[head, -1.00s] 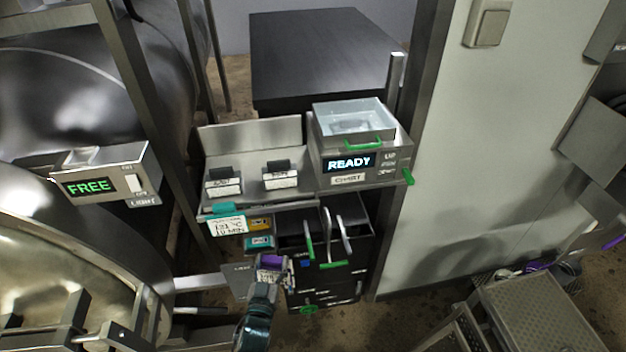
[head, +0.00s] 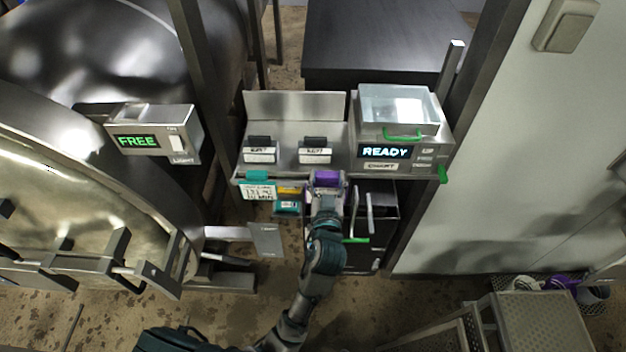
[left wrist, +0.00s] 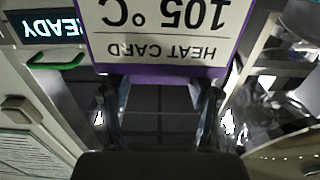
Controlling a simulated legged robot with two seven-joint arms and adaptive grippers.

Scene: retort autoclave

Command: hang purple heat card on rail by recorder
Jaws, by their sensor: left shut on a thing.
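The purple heat card shows its purple top (head: 327,178) in the head view, at the front edge of the shelf unit. In the left wrist view the card (left wrist: 165,40) is upside down, white with a purple border, reading "HEAT CARD 105 °C". My left gripper (head: 327,196) is shut on it and hides its lower part. The rail (head: 290,186) runs along the shelf's front edge. I cannot tell whether the card touches it. The recorder (head: 398,153), lit "READY" and labelled "CHART", stands just right of the card. My right gripper is out of view.
A teal-topped card (head: 258,190) hangs at the rail's left end. Yellow and teal cards sit below the shelf. Two labelled holders (head: 316,153) stand on it. A box lit "FREE" (head: 155,135) is at left; a metal step (head: 535,320) is at lower right.

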